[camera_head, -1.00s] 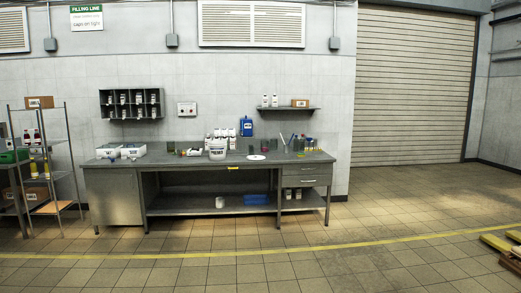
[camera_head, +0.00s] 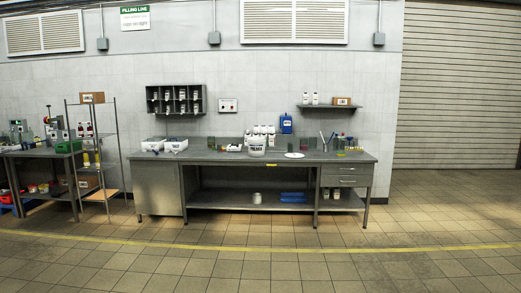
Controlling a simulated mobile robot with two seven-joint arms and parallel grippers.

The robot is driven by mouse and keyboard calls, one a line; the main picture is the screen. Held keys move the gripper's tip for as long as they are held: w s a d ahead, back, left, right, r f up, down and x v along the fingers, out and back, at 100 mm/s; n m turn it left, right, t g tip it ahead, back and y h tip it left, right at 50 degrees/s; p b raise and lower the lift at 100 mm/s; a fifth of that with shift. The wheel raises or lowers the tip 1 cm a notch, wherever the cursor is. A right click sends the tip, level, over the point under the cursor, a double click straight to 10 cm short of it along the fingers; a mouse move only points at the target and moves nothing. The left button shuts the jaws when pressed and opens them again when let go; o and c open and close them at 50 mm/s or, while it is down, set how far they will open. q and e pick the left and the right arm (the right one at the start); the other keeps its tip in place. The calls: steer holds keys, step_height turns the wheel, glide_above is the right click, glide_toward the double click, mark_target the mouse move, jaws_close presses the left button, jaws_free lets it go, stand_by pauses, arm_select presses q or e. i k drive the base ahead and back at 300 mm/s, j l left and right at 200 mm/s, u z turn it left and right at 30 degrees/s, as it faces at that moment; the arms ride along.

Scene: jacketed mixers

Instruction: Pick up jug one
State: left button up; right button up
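A blue jug (camera_head: 286,124) with a white label stands at the back of the long grey workbench (camera_head: 215,157), right of centre. Several white bottles (camera_head: 262,131) stand in a group left of it, behind a white labelled bucket (camera_head: 256,149). I cannot read any label that marks one of these as jug one. Neither of my grippers shows in the head view. The bench is some way off across the floor.
A wire shelf rack (camera_head: 99,150) and a second bench (camera_head: 38,151) stand at the left. A wall shelf (camera_head: 330,106) holds bottles and a box. The tiled floor (camera_head: 260,268), crossed by a yellow line, is clear before the bench. A roller shutter (camera_head: 460,85) is at the right.

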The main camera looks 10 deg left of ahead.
mark_target(304, 142)
steer(key=u, duration=0.15)
steer(key=i+u, duration=0.1)
steer(key=i, duration=3.65)
steer(key=i+l+u, duration=0.1)
steer(key=i, duration=1.3)
steer(key=i+l, duration=0.1)
steer(key=i, duration=1.35)
